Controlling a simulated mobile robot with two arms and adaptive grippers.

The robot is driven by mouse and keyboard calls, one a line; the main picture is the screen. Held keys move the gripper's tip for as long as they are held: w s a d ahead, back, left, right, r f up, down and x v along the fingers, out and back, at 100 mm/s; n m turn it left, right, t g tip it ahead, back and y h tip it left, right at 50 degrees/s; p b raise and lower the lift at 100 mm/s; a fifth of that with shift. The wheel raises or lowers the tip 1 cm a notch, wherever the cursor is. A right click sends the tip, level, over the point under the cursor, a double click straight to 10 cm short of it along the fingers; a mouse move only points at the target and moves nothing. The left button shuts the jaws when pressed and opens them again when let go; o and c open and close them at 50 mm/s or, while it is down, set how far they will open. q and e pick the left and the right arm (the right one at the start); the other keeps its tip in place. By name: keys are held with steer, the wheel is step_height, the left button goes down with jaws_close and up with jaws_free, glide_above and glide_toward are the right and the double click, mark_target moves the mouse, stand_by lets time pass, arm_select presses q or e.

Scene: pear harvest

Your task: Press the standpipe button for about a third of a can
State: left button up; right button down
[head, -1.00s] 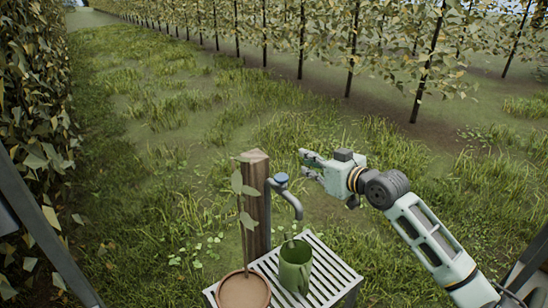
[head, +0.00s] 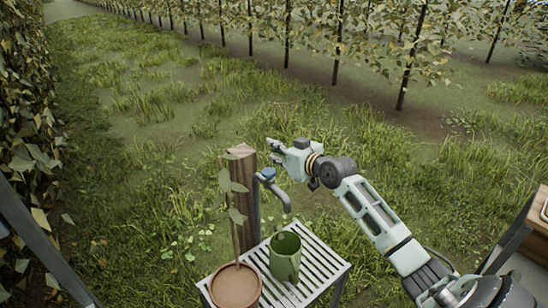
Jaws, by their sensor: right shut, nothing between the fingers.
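The standpipe is a wooden post (head: 243,190) with a grey curved spout (head: 282,194) and a blue button (head: 268,173) on top. A green can (head: 285,257) stands upright on a slatted metal stand (head: 318,262), below the spout. Its inside shows dark, and I cannot tell whether water is in it. My right gripper (head: 272,151) is shut and empty. In the picture it is just above and slightly right of the button, and I see a gap between them. My left gripper is not in view.
A brown pot (head: 236,287) with a thin leafy sapling (head: 231,195) stands on the stand left of the can, the stem rising close to the post. A wooden table (head: 515,240) is at the right edge. Grass lies open behind the post.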

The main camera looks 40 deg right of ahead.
mark_target(274, 173)
steer(key=f, duration=0.1)
steer(key=w+f+p, duration=0.1)
steer(key=f, duration=0.1)
steer(key=shift+a+f, duration=0.1)
steer(key=shift+s+f, duration=0.15)
steer(key=shift+f, duration=0.35)
steer(key=shift+f, duration=0.15)
